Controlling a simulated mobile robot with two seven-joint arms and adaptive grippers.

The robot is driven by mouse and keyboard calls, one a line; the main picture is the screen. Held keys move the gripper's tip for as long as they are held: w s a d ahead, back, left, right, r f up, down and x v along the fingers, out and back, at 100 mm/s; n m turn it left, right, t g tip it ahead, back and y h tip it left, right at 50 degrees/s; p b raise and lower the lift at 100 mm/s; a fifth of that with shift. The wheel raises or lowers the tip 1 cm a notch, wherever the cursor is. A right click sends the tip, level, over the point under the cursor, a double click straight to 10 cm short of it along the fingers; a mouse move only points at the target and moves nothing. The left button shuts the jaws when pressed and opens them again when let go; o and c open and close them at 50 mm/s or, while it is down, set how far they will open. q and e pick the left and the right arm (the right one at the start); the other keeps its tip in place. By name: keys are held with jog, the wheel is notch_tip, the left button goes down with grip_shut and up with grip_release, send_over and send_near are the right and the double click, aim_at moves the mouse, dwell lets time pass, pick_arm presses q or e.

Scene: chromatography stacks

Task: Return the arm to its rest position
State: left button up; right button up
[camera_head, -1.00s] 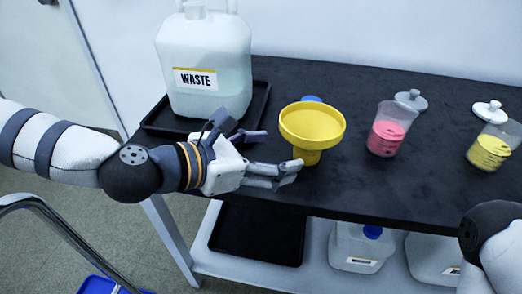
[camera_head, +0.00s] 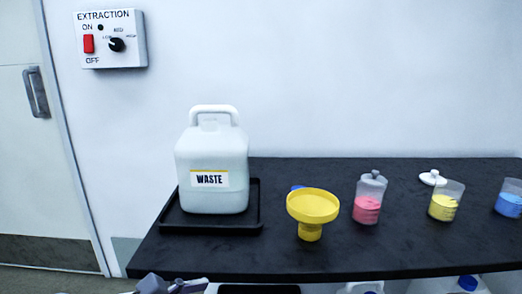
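Only the top of my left gripper (camera_head: 172,286) shows at the bottom edge, below the front edge of the black bench (camera_head: 350,255). Its fingertips are mostly cut off, so I cannot tell whether it is open or shut. My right gripper and arm are out of view. The yellow funnel (camera_head: 312,208) stands on the bench, apart from the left gripper. The white WASTE jug (camera_head: 211,160) stands upright on a black tray (camera_head: 254,215) to its left.
Beakers with pink (camera_head: 367,207), yellow (camera_head: 443,208) and blue (camera_head: 508,205) contents stand to the right. A blue cap (camera_head: 298,188) is partly hidden behind the funnel. An EXTRACTION switch box (camera_head: 110,40) hangs on the wall. Containers sit below the bench.

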pick_arm(q)
jog(key=s+f+m+g+y+p, duration=0.3)
jog(key=s+f+m+g, duration=0.4)
jog(key=s+f+m, duration=0.65)
jog(key=s+a+f+m+g+y+p, duration=0.1)
jog(key=s+a+m, duration=0.4)
jog(key=s, duration=0.5)
jog(key=s+a+f+m+g+y+p, duration=0.2)
jog(key=s+a+m+y, duration=0.3)
jog(key=s+a, duration=0.3)
jog(key=s+f+m+g, duration=0.1)
jog(key=s, duration=0.1)
jog(key=shift+s+a+f, duration=0.25)
jog(key=shift+s, duration=0.05)
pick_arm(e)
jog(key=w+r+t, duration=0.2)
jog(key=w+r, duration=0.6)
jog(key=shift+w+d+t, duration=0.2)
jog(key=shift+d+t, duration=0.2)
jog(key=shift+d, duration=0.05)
